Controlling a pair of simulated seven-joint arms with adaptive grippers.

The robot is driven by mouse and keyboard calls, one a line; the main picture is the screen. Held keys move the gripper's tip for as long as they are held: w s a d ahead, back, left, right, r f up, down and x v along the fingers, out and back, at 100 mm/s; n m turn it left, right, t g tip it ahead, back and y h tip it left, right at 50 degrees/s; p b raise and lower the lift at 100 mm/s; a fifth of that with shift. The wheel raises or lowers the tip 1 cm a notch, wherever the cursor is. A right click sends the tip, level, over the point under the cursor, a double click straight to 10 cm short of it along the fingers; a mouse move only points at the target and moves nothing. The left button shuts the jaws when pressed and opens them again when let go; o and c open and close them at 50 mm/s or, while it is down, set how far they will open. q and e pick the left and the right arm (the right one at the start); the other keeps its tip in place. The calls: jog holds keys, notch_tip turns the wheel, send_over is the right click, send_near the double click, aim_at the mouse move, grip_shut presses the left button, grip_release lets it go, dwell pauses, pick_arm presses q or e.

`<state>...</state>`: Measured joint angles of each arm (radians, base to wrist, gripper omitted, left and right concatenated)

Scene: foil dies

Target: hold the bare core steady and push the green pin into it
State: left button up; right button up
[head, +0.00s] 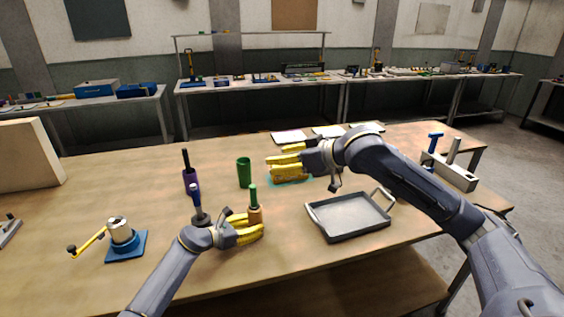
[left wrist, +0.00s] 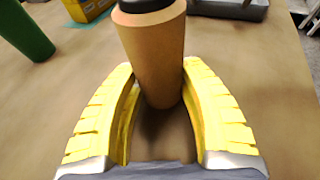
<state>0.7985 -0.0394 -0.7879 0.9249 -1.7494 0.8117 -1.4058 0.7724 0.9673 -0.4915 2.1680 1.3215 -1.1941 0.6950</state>
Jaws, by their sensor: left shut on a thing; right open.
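The bare core (head: 255,215), an orange-brown cylinder, stands upright near the table's front. My left gripper (head: 246,231) is shut on it, with a yellow finger on each side. The core (left wrist: 155,55) also shows between the fingers in the left wrist view, with a dark band at its top; the view cuts off what is above. The green pin (head: 253,196) stands upright at the core's top in the head view; how deep it sits I cannot tell.
A green cylinder (head: 244,173) and a purple one with a dark rod (head: 189,180) stand behind the core. A blue-handled tool (head: 197,203) is left of it. A grey tray (head: 349,216) lies right. A blue crank fixture (head: 124,241) stands far left.

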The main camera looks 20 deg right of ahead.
pick_arm(q)
jog(key=o, duration=0.9)
jog(key=shift+a, duration=0.1)
